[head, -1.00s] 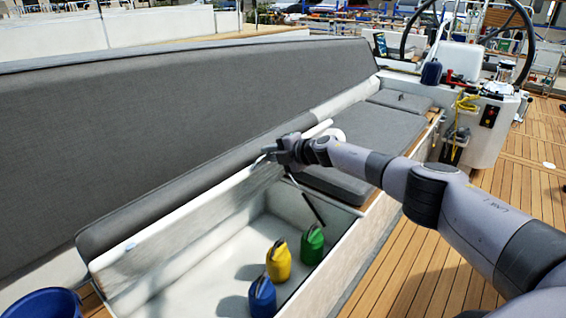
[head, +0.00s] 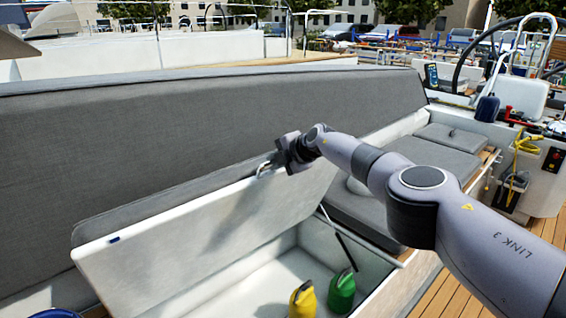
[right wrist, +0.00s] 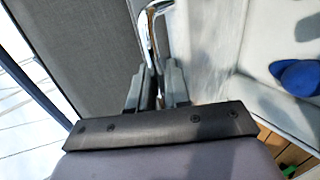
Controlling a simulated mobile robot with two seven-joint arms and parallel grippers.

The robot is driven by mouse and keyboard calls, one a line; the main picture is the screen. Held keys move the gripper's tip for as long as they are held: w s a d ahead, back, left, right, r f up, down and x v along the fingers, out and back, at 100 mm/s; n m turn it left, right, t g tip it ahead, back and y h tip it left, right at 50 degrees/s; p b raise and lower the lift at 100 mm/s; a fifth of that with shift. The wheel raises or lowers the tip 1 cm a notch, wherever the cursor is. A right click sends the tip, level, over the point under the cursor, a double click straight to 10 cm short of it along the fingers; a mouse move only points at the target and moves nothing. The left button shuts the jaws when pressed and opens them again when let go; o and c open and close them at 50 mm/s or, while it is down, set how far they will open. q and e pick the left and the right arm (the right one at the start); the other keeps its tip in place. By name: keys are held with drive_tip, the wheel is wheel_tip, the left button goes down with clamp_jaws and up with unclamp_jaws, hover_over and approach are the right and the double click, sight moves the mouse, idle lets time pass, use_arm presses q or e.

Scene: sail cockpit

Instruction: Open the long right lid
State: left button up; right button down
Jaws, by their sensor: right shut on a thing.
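The long right lid (head: 205,225) is raised and tilted up on its hinge side, its white underside facing me, with a grey cushion on its back. My right gripper (head: 272,166) is at the lid's upper edge, shut on a metal handle (head: 264,170). In the right wrist view the two fingers (right wrist: 158,88) close around the chrome handle (right wrist: 149,38). The locker (head: 262,283) below is open to view. My left gripper is not in view.
A yellow container (head: 303,300) and a green container (head: 341,292) stand in the locker. A blue container (right wrist: 298,77) shows in the right wrist view. A dark strut (head: 339,240) rises at the locker's right end. The grey backrest (head: 180,130) stands behind the lid.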

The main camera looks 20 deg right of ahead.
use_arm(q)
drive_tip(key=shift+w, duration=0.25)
use_arm(e)
drive_tip(key=shift+w+a+f, duration=0.1)
drive_tip(key=shift+w+a, duration=0.05)
drive_tip(key=shift+a, duration=0.2)
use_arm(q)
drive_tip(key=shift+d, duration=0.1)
use_arm(e)
drive_tip(key=c, duration=1.3)
unclamp_jaws()
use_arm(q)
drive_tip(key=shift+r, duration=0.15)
use_arm(e)
drive_tip(key=shift+d+r, duration=0.25)
